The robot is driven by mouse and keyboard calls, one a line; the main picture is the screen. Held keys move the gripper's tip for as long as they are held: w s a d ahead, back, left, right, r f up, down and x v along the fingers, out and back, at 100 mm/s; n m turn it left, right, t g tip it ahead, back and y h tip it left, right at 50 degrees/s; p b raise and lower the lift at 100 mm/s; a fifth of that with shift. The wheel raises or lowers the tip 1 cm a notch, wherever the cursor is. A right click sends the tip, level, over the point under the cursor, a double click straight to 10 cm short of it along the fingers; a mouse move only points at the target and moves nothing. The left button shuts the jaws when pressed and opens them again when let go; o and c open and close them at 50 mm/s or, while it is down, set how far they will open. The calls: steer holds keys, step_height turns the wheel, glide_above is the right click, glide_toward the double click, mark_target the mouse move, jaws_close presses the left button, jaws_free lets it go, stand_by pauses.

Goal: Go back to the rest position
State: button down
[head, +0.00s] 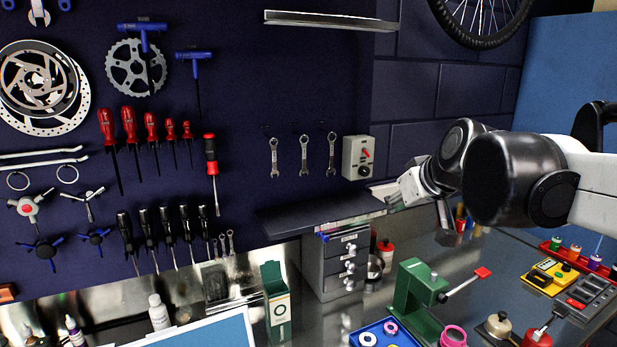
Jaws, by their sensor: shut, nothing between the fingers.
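My arm comes in from the right edge, and my gripper (396,201) is at its end, right of the middle of the head view. It is shut and empty, held in the air near the right end of the dark wall shelf (320,216). Its fingertips are small and partly lost against the shelf end and the bright things behind, so I cannot tell whether they touch anything.
A grey drawer cabinet (335,265) stands below the shelf. A green press-like tool (415,295) with a red-tipped lever stands on the bench. A switch box (357,157), wrenches and screwdrivers (160,235) are on the wall. A green box (277,300) stands left of the cabinet.

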steer(key=s+d+f+m+g+h+b, duration=0.2)
steer(key=s+f+m+b, duration=0.1)
steer(key=s+f, duration=1.7)
steer(key=s+b, duration=0.1)
steer(key=s, duration=0.2)
steer(key=shift+m+g, duration=0.3)
